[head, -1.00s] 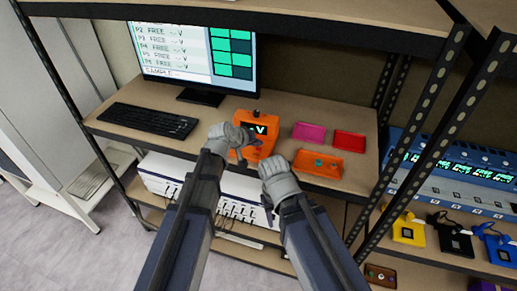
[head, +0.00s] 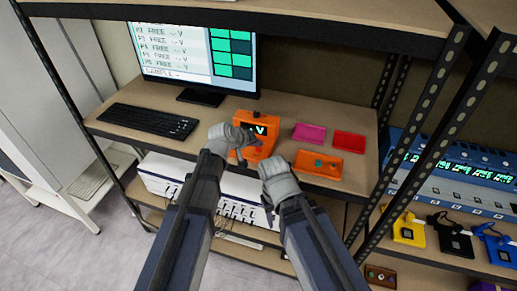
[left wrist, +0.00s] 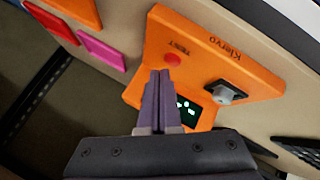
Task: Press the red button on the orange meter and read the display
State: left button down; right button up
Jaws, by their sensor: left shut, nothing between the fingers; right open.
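The orange meter (head: 244,116) stands on the shelf in front of the monitor. Its dark display (head: 261,130) shows a green "V" in the head view; any other characters are hidden or too small to read. In the left wrist view, the round red button (left wrist: 172,60) sits below printed lettering on the meter's face. My left gripper (left wrist: 160,74) is shut and empty, its tips just short of the button in the picture; I cannot tell if they touch. Its fingers partly cover the display (left wrist: 187,112). My right gripper (head: 270,208) is open in front of the shelf edge.
A grey knob (left wrist: 226,93) sticks out of the meter. A keyboard (head: 148,121) lies left. Pink (head: 309,133), red (head: 349,141) and orange (head: 318,164) trays lie right. Rack posts (head: 425,125) stand farther right, and an upper shelf (head: 300,18) hangs above.

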aim_at(257, 152)
pick_arm(q)
jog(key=shift+f, duration=0.15)
dwell(0.4)
jog(key=shift+f+b, duration=0.3)
jog(key=shift+b, duration=0.15)
jog(key=shift+f, duration=0.1)
dwell(0.3)
jog(key=shift+r+p, duration=0.45)
jog(key=shift+r, duration=0.15)
notch_tip(257, 152, up, 6)
jog(key=p, duration=0.6)
dwell(0.4)
